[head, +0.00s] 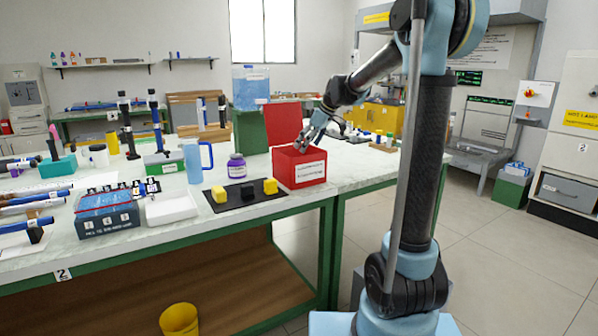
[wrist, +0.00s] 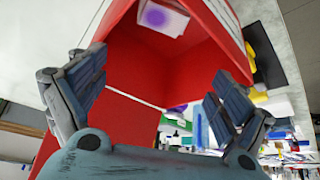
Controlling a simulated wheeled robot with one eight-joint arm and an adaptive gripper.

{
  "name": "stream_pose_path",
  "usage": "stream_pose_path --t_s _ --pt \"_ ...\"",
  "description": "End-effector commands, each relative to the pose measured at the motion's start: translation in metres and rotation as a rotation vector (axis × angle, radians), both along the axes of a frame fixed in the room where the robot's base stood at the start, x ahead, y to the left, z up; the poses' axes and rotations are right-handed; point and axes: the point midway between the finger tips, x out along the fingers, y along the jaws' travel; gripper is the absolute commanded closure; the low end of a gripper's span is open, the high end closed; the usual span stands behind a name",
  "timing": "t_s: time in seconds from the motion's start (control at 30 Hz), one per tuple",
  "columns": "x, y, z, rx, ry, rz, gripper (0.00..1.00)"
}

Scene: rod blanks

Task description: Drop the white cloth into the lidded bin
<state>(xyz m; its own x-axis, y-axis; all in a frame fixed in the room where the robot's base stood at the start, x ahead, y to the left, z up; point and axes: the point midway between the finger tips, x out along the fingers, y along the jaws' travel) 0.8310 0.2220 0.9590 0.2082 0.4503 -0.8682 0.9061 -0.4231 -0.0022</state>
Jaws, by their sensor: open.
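The red lidded bin (head: 298,170) stands on the bench near its right corner, a white label on its front. Its red lid (head: 283,122) is raised behind it. In the wrist view I look into the open bin (wrist: 206,42). A white cloth (wrist: 176,24) with a purple patch lies inside it, partly cut off by the frame edge. My gripper (head: 308,140) is over the bin's mouth. In the wrist view my gripper (wrist: 156,78) has its fingers wide apart, with nothing between them and apart from the cloth. The cloth is hidden in the head view.
A black mat (head: 243,196) with yellow and black blocks lies left of the bin. A green box (head: 250,131) bearing a blue container (head: 251,88) is behind the bin.

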Motion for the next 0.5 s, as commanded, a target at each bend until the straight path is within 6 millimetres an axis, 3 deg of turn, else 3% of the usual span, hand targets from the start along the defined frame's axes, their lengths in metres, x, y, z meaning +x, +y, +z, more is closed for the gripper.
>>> stream_pose_path --t_s 0.17,0.5 --pt "-0.002 -0.005 0.008 0.0 0.0 -0.001 0.08" --pt "-0.015 -0.032 0.061 -0.001 0.0 -0.001 0.08"
